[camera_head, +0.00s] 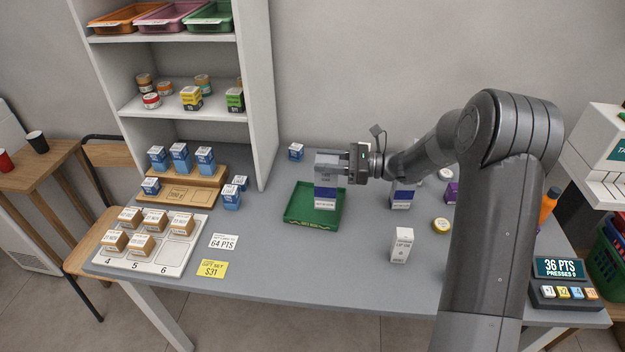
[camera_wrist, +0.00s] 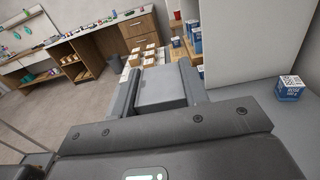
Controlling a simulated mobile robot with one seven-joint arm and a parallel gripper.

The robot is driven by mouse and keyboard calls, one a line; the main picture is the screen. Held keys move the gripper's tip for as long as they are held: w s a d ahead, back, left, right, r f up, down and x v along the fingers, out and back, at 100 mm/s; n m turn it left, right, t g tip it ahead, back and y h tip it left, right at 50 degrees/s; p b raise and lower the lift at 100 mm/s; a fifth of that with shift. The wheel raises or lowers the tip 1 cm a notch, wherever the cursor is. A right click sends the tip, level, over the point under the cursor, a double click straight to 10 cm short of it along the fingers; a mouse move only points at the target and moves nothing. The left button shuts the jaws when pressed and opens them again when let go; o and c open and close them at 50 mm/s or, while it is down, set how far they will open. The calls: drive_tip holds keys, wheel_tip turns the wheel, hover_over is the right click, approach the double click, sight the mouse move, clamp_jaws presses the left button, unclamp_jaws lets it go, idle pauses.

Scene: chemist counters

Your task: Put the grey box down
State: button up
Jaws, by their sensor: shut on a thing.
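The box is upright over the green tray (camera_head: 296,214). I cannot tell whether its base touches the tray floor. In the wrist view the box's grey top (camera_wrist: 161,86) sits between the two fingers; its lower part is hidden there.
A similar blue-and-white box (camera_head: 401,197) stands right of the tray, partly behind my arm. A white box (camera_head: 402,245) stands in front of it. A blue box (camera_head: 296,151) is behind the tray. Counter (camera_head: 270,253) is clear in front of the tray.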

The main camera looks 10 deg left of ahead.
drive_tip(key=a+f, duration=0.4)
drive_tip(key=f, duration=0.2)
drive_tip(key=shift+w+f, duration=0.15)
drive_tip(key=shift+w, duration=0.2)
drive_tip(key=shift+f, duration=0.2)
drive_tip(key=o, duration=1.3)
